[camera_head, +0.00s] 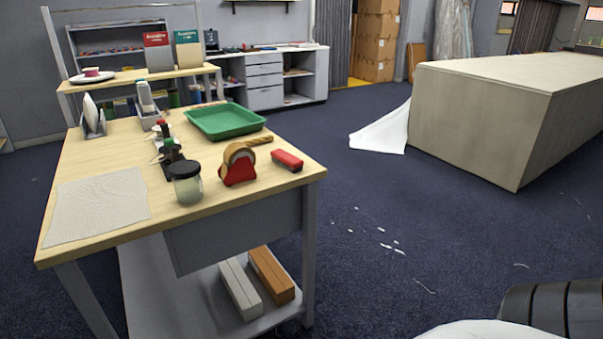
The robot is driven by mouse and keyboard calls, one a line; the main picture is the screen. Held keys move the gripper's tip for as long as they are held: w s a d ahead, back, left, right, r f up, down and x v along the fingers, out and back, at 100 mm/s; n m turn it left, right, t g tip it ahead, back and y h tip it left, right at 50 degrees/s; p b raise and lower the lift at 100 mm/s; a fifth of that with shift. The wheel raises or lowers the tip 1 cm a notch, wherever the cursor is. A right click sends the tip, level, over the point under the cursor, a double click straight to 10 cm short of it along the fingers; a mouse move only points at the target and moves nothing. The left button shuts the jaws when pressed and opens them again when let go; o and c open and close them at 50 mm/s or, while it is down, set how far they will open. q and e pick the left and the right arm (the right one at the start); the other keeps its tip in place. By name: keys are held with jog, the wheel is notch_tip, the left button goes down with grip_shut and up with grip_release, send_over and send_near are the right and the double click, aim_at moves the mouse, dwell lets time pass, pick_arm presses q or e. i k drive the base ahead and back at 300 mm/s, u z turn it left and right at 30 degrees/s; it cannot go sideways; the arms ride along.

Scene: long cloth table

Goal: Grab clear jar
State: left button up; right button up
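The clear jar (187,188) with a black lid stands upright near the front edge of the wooden workbench (110,209). It holds something pale. Neither of my grippers shows in the head view. A dark ribbed part and a white rounded part at the lower right corner look like parts of my own body.
Beside the jar are a red tape dispenser (237,171), a red block-like item (287,160), a small dark rack of bottles (165,150) and a grey cloth (97,206). A green tray (224,121) lies behind. A long cloth-covered table (470,120) stands right; open floor lies between.

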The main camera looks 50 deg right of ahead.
aim_at(188, 191)
jog(key=z, duration=1.1)
jog(key=i, duration=0.4)
